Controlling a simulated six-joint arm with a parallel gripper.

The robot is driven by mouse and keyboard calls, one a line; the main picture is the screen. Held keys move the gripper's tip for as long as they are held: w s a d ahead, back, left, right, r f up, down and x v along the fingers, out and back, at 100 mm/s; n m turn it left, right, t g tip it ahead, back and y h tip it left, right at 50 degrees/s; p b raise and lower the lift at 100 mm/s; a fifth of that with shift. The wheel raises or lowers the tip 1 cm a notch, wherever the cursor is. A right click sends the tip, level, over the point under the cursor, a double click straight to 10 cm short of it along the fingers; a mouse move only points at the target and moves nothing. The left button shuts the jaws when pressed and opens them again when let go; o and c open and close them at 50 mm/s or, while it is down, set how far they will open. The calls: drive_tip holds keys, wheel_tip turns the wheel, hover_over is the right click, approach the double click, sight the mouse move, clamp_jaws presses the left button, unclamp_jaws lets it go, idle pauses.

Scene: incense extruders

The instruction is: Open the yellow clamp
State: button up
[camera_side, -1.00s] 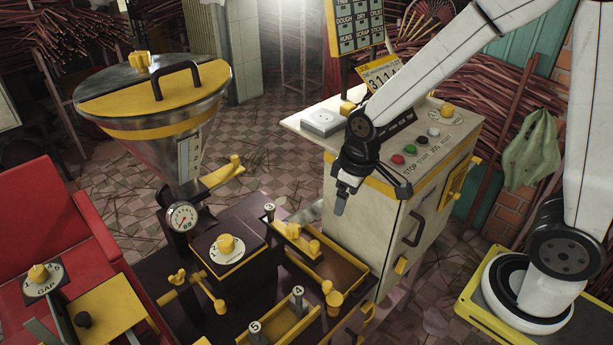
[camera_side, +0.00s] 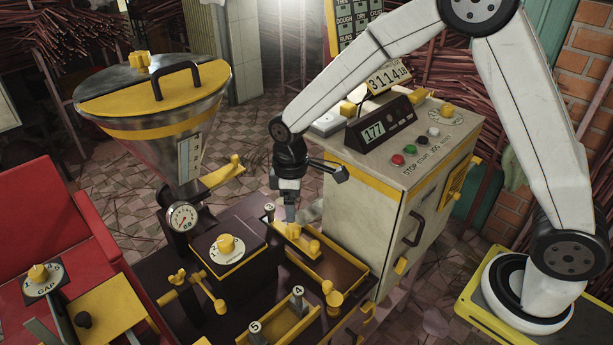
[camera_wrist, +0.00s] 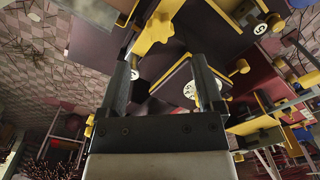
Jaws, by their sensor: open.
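The likely yellow clamp (camera_side: 303,240) is a yellow bar with upright knobs, on the edge of the yellow tray beside the hopper machine. My gripper (camera_side: 290,212) points down just above the bar's left end. In the wrist view, my gripper (camera_wrist: 160,62) has its two dark fingers apart, and a yellow lever-like part (camera_wrist: 157,30) shows between and beyond their tips. I cannot tell whether the fingers touch it. Nothing is held.
A dial block with a yellow knob (camera_side: 226,243) stands left of my gripper, below the hopper (camera_side: 155,100). The control cabinet (camera_side: 400,195) stands close on the right. A numbered pin (camera_side: 269,211) rises just left of the fingers.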

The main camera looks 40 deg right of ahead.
sight(293, 226)
drive_tip(key=shift+f, duration=3.65)
clamp_jaws()
